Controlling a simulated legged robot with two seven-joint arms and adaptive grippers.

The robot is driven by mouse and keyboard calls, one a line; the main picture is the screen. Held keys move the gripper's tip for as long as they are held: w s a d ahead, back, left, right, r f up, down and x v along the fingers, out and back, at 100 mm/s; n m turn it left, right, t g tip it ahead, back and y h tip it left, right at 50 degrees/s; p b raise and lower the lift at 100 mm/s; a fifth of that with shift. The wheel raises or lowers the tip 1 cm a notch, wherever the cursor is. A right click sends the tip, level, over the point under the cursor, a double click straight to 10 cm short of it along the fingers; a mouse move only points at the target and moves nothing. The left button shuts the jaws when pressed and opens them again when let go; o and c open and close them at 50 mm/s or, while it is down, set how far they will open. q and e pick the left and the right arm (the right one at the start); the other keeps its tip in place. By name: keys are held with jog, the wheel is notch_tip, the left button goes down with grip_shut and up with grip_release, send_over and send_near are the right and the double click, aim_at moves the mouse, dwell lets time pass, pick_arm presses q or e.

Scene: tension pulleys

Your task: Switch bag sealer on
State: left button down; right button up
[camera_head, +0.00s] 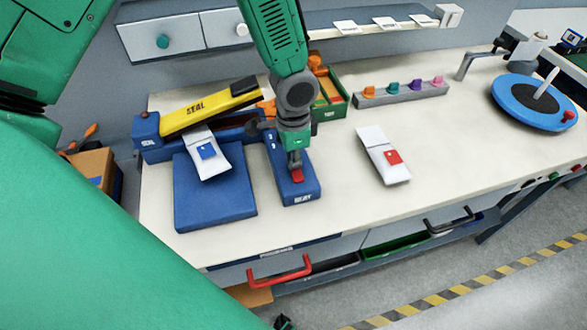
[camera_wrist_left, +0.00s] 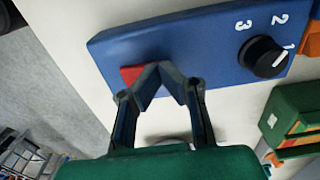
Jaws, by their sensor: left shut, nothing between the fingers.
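The bag sealer has a yellow arm marked SEAL (camera_head: 200,108), raised at an angle over its blue base. Its blue control box (camera_head: 304,191) lies to the right on the table, with a red switch (camera_head: 297,176) near the front end. My left gripper (camera_head: 295,160) points down at this switch, shut and empty. In the left wrist view, the closed fingertips (camera_wrist_left: 160,74) are beside the red switch (camera_wrist_left: 130,74) and partly cover it; I cannot tell whether they touch. A black dial (camera_wrist_left: 263,56) marked 1, 2, 3 sits at the box's other end. My right gripper is not seen.
A white pouch with a blue label (camera_head: 207,153) lies over the blue platform (camera_head: 214,212). A pouch with a red label (camera_head: 383,156) lies to the right. A green bin (camera_head: 332,109), a peg rack (camera_head: 400,92) and a blue disc (camera_head: 530,106) stand farther back. The front right table is clear.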

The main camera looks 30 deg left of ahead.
pick_arm(q)
jog(key=shift+d+f, duration=0.1)
jog(key=shift+d, duration=0.55)
jog(key=shift+a+r+p, duration=0.25)
jog(key=shift+a+p, duration=0.05)
jog(key=shift+a+r+p, duration=0.2)
jog(key=shift+r+p, duration=0.45)
jog(key=r+p, duration=0.1)
jog(key=r, duration=0.1)
jog(key=r+p, duration=0.1)
jog(key=p, duration=0.1)
jog(key=shift+d+r, duration=0.35)
jog(key=shift+a+r+p, duration=0.15)
jog(key=shift+r+p, duration=0.65)
jog(key=shift+p, duration=0.1)
jog(key=shift+a+f, duration=0.1)
jog(key=shift+a, duration=0.05)
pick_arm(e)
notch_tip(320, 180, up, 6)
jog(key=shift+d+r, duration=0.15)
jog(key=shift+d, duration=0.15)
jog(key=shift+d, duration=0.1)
